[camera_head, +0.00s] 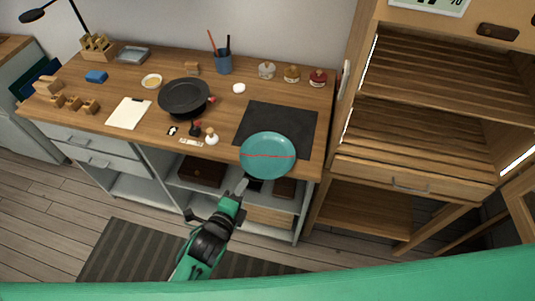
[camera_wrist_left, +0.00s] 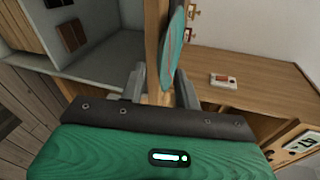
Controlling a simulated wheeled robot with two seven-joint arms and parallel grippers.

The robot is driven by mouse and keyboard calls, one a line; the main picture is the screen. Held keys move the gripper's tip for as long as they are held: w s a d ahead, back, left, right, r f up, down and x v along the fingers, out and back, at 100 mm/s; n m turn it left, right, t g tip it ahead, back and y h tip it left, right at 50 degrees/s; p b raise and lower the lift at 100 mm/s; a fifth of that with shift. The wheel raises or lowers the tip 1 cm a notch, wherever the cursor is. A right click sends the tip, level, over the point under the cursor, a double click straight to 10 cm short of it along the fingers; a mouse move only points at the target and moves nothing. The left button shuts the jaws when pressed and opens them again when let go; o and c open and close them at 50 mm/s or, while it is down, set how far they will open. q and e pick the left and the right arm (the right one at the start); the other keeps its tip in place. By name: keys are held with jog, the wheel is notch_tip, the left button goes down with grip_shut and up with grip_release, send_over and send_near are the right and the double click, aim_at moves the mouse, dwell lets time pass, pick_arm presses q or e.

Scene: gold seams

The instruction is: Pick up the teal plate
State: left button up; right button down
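The teal plate (camera_head: 267,147) with a thin reddish seam lies at the front edge of the wooden counter, partly over the dark mat and reaching past the edge. In the left wrist view the plate (camera_wrist_left: 173,48) shows nearly edge-on, with its near rim in line with the gap between my fingers. My left gripper (camera_head: 244,186) is just in front of the plate's near rim. Its two fingers (camera_wrist_left: 162,88) stand apart, one on each side of the rim line. I cannot tell whether they touch it. My right gripper is not in view.
The dark mat (camera_head: 292,120) lies behind the plate. A black pan (camera_head: 184,97), a white sheet (camera_head: 129,113), a small white bottle (camera_head: 212,138) and several jars stand on the counter. Open shelves (camera_head: 235,180) lie below. A wooden rack (camera_head: 420,110) rises at right.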

aim_at(251, 173)
pick_arm(q)
jog(key=p+x, duration=0.2)
jog(key=x, duration=0.5)
jog(key=shift+r, duration=0.2)
jog(key=shift+w+d+f, duration=0.15)
jog(key=shift+w+f, duration=0.1)
jog(key=shift+w, duration=0.15)
grip_shut()
